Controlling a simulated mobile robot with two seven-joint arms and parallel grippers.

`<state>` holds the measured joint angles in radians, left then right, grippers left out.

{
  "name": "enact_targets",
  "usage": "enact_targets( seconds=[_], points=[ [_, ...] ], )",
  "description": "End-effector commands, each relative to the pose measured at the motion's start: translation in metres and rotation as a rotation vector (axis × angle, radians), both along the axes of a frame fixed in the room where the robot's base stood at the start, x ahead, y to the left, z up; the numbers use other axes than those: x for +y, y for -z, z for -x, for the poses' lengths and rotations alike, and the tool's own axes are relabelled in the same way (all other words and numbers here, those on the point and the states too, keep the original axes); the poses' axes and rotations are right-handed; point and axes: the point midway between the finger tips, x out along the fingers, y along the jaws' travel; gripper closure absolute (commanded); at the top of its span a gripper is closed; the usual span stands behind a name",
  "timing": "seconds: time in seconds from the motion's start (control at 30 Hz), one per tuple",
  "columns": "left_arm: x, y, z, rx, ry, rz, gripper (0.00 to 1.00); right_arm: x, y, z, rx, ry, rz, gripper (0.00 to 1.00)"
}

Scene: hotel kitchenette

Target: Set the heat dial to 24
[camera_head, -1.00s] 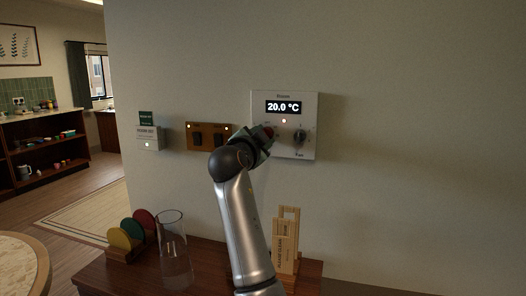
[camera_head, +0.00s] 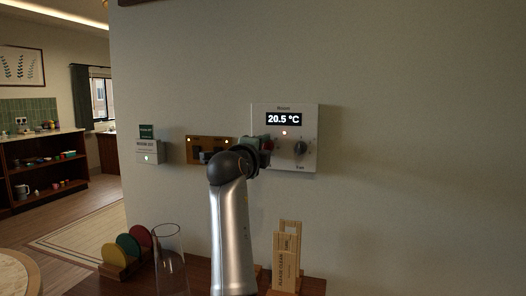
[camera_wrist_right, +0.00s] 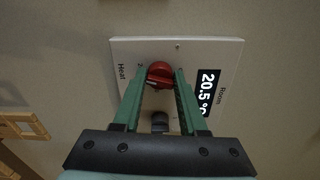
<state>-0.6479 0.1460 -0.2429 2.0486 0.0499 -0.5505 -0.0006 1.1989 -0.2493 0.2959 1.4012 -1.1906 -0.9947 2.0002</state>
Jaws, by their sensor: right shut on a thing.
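The white thermostat panel (camera_head: 310,115) is on the wall, and its display (camera_head: 283,119) reads 20.5 °C. The red heat dial (camera_wrist_right: 160,73) shows in the right wrist view, next to the label "Heat". My right gripper (camera_wrist_right: 161,80) is shut on this dial, with one green finger on each side. In the head view the right gripper (camera_head: 264,147) and wrist cover most of the dial, so its pointer and scale cannot be read there. My left gripper is not in view.
A dark fan knob (camera_head: 300,147) sits just right of the gripper on the same panel. A brown switch plate (camera_head: 193,142) and a white box (camera_head: 150,152) are to the left. Below, a glass cylinder (camera_head: 168,250), coloured discs (camera_head: 128,245) and a wooden holder (camera_head: 287,255) stand on a cabinet.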

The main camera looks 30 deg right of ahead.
Motion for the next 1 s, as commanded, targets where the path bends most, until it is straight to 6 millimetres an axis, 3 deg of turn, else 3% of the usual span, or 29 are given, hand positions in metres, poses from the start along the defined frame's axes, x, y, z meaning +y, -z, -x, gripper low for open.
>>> enact_targets(
  seconds=[0.73,0.77,1.0],
  points=[
    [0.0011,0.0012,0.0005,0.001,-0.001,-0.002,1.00,0.0000,0.0018,-0.0003,-0.067,0.000,-0.064,1.00],
    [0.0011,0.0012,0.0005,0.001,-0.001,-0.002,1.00,-0.0001,0.0018,-0.0002,-0.067,0.000,-0.064,0.57],
    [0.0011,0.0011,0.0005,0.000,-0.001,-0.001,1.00,0.0000,0.0009,-0.0001,-0.069,0.001,-0.061,0.30]
  ],
)
